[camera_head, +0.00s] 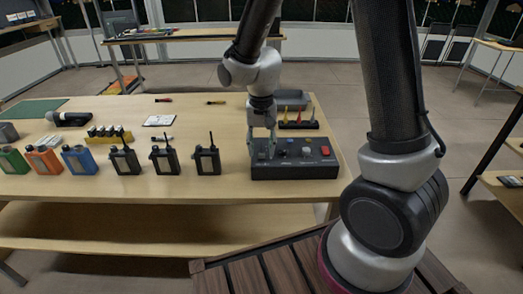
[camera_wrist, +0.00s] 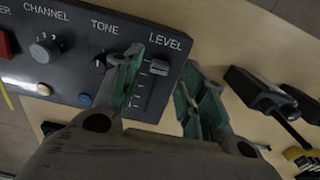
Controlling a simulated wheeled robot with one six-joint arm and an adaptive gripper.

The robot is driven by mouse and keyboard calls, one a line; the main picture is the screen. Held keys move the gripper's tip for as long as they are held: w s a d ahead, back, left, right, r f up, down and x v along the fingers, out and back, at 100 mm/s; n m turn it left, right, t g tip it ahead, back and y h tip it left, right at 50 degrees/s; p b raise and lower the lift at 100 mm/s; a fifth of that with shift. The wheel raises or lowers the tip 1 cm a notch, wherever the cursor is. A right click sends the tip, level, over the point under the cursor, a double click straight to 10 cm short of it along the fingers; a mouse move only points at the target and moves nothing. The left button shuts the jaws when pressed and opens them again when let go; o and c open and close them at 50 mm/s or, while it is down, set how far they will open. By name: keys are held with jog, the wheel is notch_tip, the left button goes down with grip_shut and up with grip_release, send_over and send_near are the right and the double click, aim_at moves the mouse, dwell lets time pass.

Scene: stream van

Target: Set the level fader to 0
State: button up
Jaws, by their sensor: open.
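The black control box (camera_head: 295,172) sits at the front right of the table. In the wrist view its panel (camera_wrist: 75,72) carries the labels CHANNEL, TONE and LEVEL. The level fader's grey cap (camera_wrist: 159,67) is close under the LEVEL label, at that end of its tick-marked slot. My gripper (camera_head: 262,148) is over the left end of the box. In the wrist view my gripper (camera_wrist: 160,72) is open, with the cap between its green-padded fingertips. One finger covers part of the panel near the tone knob (camera_wrist: 98,63); the other is past the box's edge. Contact cannot be told.
Several black radios (camera_head: 207,160) stand left of the box. Behind it are a grey tray (camera_head: 292,98) and a rack of coloured pointed items (camera_head: 299,125). The channel knob (camera_wrist: 45,51) and a blue button (camera_wrist: 85,99) are on the same panel.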

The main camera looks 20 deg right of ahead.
aim_at(261, 142)
jog(key=shift+f, duration=1)
grip_shut()
jog(key=w+d, duration=0.1)
jog(key=w, duration=0.4)
jog(key=w+d, duration=0.1)
jog(key=w, duration=0.2)
jog(key=shift+d+r, duration=0.1)
jog(key=shift+d, duration=0.2)
jog(key=shift+w, duration=0.1)
grip_release()
notch_tip(261, 142, up, 12)
